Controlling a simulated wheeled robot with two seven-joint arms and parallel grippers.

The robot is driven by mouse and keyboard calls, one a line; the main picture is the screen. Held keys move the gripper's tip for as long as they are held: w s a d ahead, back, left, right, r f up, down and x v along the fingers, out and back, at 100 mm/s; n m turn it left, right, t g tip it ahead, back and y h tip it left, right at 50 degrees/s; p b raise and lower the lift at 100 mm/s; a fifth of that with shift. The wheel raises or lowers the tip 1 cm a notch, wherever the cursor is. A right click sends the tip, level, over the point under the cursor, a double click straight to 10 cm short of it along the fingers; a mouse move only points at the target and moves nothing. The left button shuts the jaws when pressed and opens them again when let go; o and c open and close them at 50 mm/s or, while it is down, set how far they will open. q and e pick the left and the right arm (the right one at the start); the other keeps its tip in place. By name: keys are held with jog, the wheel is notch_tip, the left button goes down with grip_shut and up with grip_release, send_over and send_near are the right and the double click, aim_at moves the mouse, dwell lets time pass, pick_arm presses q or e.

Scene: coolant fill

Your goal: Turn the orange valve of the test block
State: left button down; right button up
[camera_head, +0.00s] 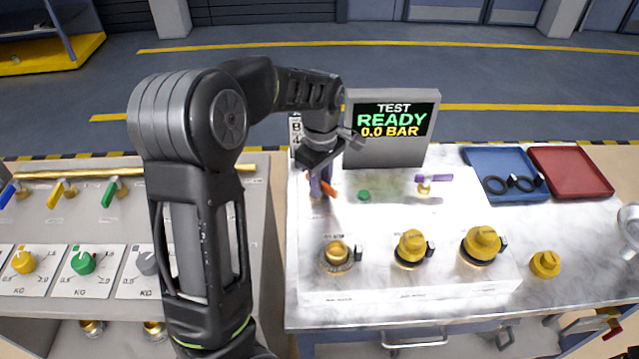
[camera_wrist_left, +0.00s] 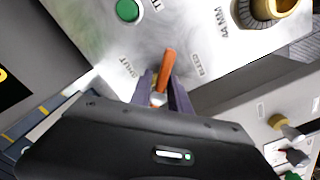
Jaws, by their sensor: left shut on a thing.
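The test block (camera_head: 385,216) is a pale panel on the bench in the head view. Its orange valve handle (camera_head: 330,190) is at the upper left of the panel, partly hidden by my left gripper (camera_head: 321,184). In the left wrist view, the orange handle (camera_wrist_left: 167,64) sticks out between the two purple fingers of my left gripper (camera_wrist_left: 162,88). The left gripper is shut on the handle, reaching down from above. My right gripper is not seen.
A display (camera_head: 392,122) behind the panel reads TEST READY 0.0 BAR. A green button (camera_head: 364,196) and a purple-handled valve (camera_head: 432,178) sit right of the gripper. Several yellow caps line the front. Blue (camera_head: 489,157) and red (camera_head: 571,170) trays stand at the right back.

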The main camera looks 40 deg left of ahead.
pick_arm(q)
jog(key=n, duration=0.3)
jog(key=shift+w+r+n+p, duration=0.1)
jog(key=shift+w+n+p, duration=0.2)
jog(key=shift+n, duration=0.1)
jog(key=n, duration=0.2)
jog(key=n+p, duration=0.1)
jog(key=n, duration=0.1)
jog(key=shift+w+a+n, duration=0.2)
jog(key=shift+n, duration=0.2)
jog(key=c, duration=1.2)
grip_release()
jog(key=shift+c, duration=0.2)
notch_tip(320, 180, up, 8)
jog(key=shift+f+b, duration=0.2)
jog(key=shift+b, duration=0.15)
